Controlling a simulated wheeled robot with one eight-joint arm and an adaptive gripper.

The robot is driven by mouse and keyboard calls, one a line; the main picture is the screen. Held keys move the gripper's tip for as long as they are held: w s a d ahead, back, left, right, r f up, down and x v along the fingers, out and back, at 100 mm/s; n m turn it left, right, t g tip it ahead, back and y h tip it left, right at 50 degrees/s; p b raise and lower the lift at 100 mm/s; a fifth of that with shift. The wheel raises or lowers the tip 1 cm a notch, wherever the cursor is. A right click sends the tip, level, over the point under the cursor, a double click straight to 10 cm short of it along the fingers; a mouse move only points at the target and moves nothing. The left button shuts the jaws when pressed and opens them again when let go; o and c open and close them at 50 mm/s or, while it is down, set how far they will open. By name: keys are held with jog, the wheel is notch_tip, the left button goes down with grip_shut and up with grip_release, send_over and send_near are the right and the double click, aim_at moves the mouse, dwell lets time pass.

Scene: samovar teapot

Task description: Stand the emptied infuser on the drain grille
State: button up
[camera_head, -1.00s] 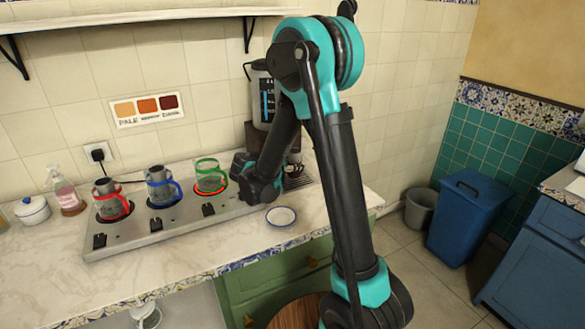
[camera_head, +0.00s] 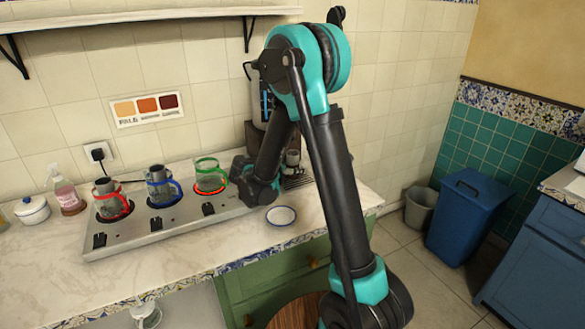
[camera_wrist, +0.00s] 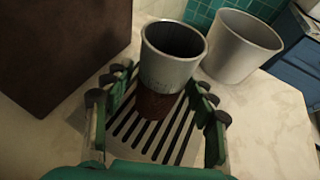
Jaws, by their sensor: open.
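The infuser, a grey metal cup with a dark inside and a brown lower part (camera_wrist: 172,62), stands upright over the slotted drain grille (camera_wrist: 128,128) in the wrist view. Its inside is too dark to tell its contents. My gripper (camera_wrist: 160,80) is open, with one finger to the left and one to the right of the infuser, and gaps show on both sides. In the head view the infuser (camera_head: 293,158) is small above the grille (camera_head: 297,181), and my gripper is largely hidden behind my wrist.
A dark brown block (camera_wrist: 60,45) stands close on the left in the wrist view. Three glasses with red (camera_head: 112,203), blue (camera_head: 163,188) and green (camera_head: 210,178) handles stand on the metal plate (camera_head: 150,238). A white dish (camera_head: 281,215) lies in front of my wrist.

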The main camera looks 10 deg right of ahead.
jog(key=shift+r, duration=0.15)
jog(key=v, duration=1.2)
